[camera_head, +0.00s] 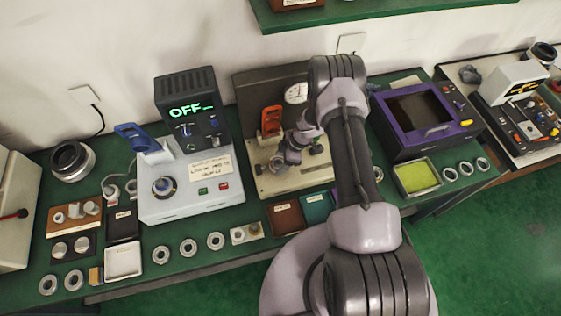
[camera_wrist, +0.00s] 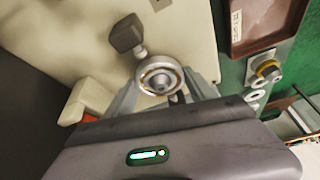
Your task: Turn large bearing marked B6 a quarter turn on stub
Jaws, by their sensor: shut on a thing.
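A large bearing (camera_wrist: 160,76), a steel ring with a brownish race, shows in the wrist view around a round metal stub in its middle. No B6 mark can be read on it. My gripper (camera_wrist: 161,90) is shut on this bearing, with one finger on each side of the ring. In the head view my gripper (camera_head: 279,163) is low over the cream-coloured fixture (camera_head: 310,180) with the red handle and dial gauge. There the bearing is too small and too covered by my gripper to make out.
A dark knob (camera_wrist: 126,34) stands close beside the bearing. A brown tray (camera_head: 286,218) and a teal tray (camera_head: 317,207) lie in front of the fixture. A grey machine reading OFF (camera_head: 190,190) stands left, a purple-framed box (camera_head: 425,118) right. Several loose rings (camera_head: 188,247) lie along the front edge.

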